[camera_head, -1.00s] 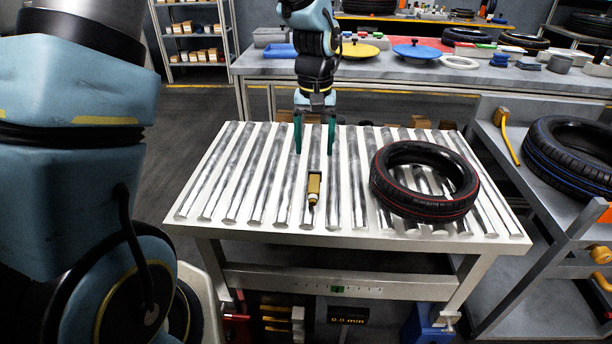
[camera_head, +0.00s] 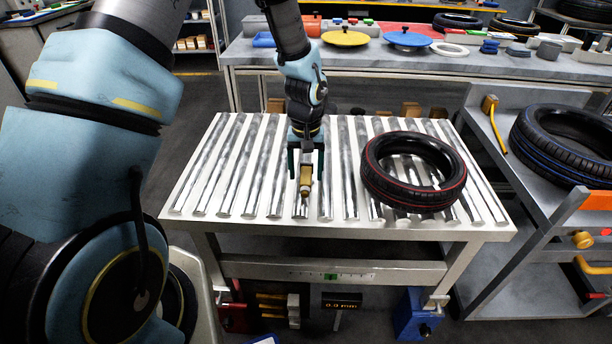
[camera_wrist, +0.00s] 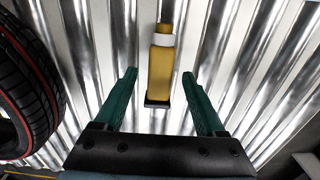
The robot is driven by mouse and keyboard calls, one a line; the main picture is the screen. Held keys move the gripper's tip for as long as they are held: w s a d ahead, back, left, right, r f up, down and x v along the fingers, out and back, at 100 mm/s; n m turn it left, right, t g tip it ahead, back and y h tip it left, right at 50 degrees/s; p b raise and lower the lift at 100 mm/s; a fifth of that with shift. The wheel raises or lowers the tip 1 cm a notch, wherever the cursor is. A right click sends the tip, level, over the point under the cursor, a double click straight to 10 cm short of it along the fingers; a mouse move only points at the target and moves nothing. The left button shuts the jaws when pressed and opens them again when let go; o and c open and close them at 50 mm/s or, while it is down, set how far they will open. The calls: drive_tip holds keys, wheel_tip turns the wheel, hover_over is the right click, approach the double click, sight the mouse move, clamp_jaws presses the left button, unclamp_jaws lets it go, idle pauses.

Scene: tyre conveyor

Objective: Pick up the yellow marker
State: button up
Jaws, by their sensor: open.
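The yellow marker (camera_head: 305,183) lies on the roller conveyor (camera_head: 240,222), near the middle of its front part. My gripper (camera_head: 306,172) is open above the rollers at the marker. In the wrist view the gripper's green fingers (camera_wrist: 160,73) stand apart on either side of the marker's near end, with a gap on both sides. I cannot tell the exact height of the fingers above it.
A black tyre with a red stripe (camera_head: 453,196) lies on the conveyor to the right of my gripper. A second tyre with a blue stripe (camera_head: 570,170) is on the grey side bench (camera_head: 487,135). The rollers left of the marker are clear.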

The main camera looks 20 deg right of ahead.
drive_tip(key=shift+c, duration=0.2)
clamp_jaws()
idle(0.5)
